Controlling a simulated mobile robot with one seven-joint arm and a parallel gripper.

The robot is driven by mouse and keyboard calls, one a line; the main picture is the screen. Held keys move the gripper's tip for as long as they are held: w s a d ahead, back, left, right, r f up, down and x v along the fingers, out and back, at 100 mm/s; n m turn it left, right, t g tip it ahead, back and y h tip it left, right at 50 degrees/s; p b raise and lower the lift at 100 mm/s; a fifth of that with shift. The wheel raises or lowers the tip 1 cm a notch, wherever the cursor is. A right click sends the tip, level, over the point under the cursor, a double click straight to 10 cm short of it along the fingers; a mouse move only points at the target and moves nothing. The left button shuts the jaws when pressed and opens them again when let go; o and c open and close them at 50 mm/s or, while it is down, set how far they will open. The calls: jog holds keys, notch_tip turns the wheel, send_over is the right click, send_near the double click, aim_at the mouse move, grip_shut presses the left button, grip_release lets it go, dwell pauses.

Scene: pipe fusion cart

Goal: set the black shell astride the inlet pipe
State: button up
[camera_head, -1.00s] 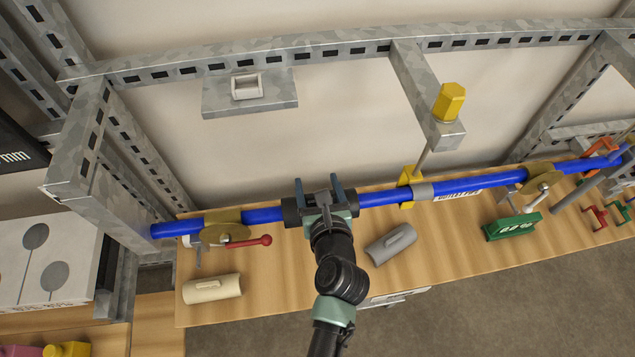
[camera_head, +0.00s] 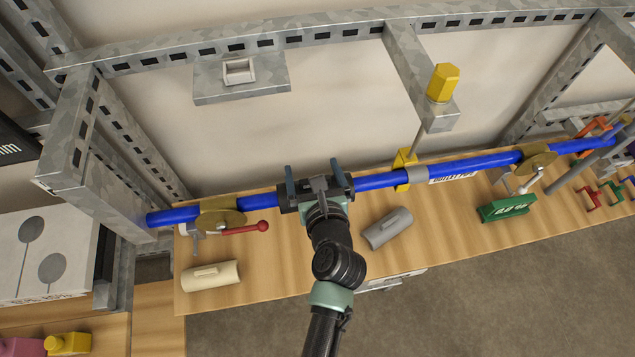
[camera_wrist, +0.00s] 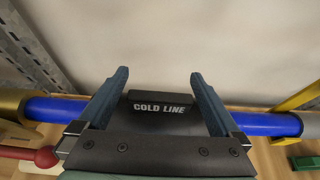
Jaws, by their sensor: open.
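The black shell (camera_head: 287,197) lies on the blue pipe (camera_head: 375,181), over the stretch between the brass valve and the yellow clamp. In the wrist view its raised ridge (camera_wrist: 160,107) reads "COLD LINE" and the pipe (camera_wrist: 265,123) comes out on both sides. My gripper (camera_head: 314,172) is at the shell, its fingers apart on either side of the ridge, with clear gaps in the wrist view (camera_wrist: 159,76). The shell's underside and the pipe beneath it are hidden.
A red-handled valve (camera_head: 245,228) is left of the shell and a yellow clamp (camera_head: 402,170) right of it. A cream shell (camera_head: 210,276) and a grey shell (camera_head: 388,228) lie on the wooden bench (camera_head: 310,270). A steel rail (camera_head: 330,30) runs above.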

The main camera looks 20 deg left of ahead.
jog(key=b+v, duration=0.2)
jog(key=v, duration=1.1)
jog(key=w+d+r+n+t+h, duration=0.1)
jog(key=w+r+n+t, duration=0.1)
jog(key=w+r+n, duration=0.45)
jog(key=w+d+r+n+t, duration=0.1)
jog(key=d+r+n+t, duration=0.2)
jog(key=r, duration=0.6)
jog(key=w+r+n+t+h, duration=0.1)
jog(key=w+r+n+t, duration=0.1)
jog(key=w+r+n, duration=0.35)
jog(key=s+d+r+n+t+h, duration=0.1)
jog(key=s+r+n+t, duration=0.2)
jog(key=r, duration=0.7)
jog(key=s+d+r+n+t+h+b, duration=0.1)
jog(key=s+d+r+n+t+h, duration=0.1)
jog(key=r+n, duration=0.4)
jog(key=s+d+r+n+t+h, duration=0.2)
jog(key=s+r+n+t, duration=0.2)
jog(key=r, duration=1.1)
jog(key=shift+s+r+n+b, duration=0.2)
jog(key=shift+s+n+b, duration=0.2)
jog(key=shift+s+n, duration=0.25)
jog(key=shift+f, duration=0.1)
